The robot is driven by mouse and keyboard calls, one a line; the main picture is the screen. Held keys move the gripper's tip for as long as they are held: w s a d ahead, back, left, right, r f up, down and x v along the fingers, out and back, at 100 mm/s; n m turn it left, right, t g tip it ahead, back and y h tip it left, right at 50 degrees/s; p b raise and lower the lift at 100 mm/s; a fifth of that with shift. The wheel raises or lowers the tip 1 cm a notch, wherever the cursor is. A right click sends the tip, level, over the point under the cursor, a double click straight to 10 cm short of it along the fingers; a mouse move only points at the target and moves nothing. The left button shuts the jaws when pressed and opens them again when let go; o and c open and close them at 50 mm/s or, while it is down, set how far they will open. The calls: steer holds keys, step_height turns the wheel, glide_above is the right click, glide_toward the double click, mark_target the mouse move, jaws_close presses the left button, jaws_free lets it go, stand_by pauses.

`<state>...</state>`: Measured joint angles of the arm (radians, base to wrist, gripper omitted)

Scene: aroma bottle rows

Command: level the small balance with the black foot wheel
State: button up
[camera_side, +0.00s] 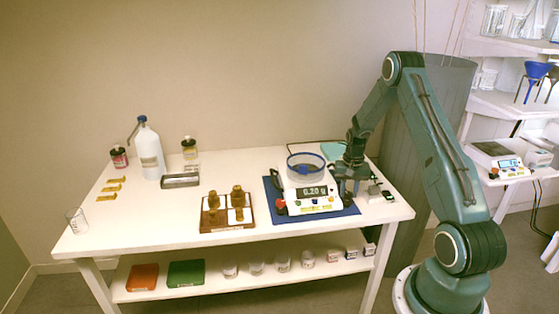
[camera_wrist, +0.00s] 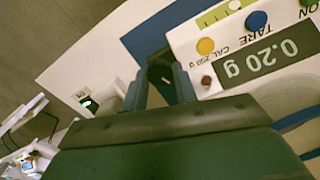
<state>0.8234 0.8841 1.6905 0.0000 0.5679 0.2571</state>
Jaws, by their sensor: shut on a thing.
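The small white balance (camera_side: 312,205) stands on a blue mat (camera_side: 347,211) at the right of the table. Its display (camera_side: 312,191) reads 0.20 g, and the same reading shows in the wrist view (camera_wrist: 257,59). My gripper (camera_side: 350,187) is low at the balance's right side. In the wrist view its two fingers (camera_wrist: 160,88) are closed around the black foot wheel (camera_wrist: 160,74), beside the balance's front panel (camera_wrist: 205,60). The fingers hide part of the wheel. I cannot read the balance's level from these views.
A blue-rimmed round shield (camera_side: 305,163) stands on top of the balance. A small device (camera_side: 378,193) sits close right of my gripper. A wooden board (camera_side: 212,226) with brass weights stands to the left. The table's front middle is clear.

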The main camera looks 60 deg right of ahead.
mark_target(348, 194)
steer(key=n, duration=1.3)
steer(key=shift+n, duration=0.4)
steer(key=o, duration=1)
steer(key=shift+r, duration=0.1)
step_height(348, 194, up, 14)
steer(key=shift+f, duration=0.2)
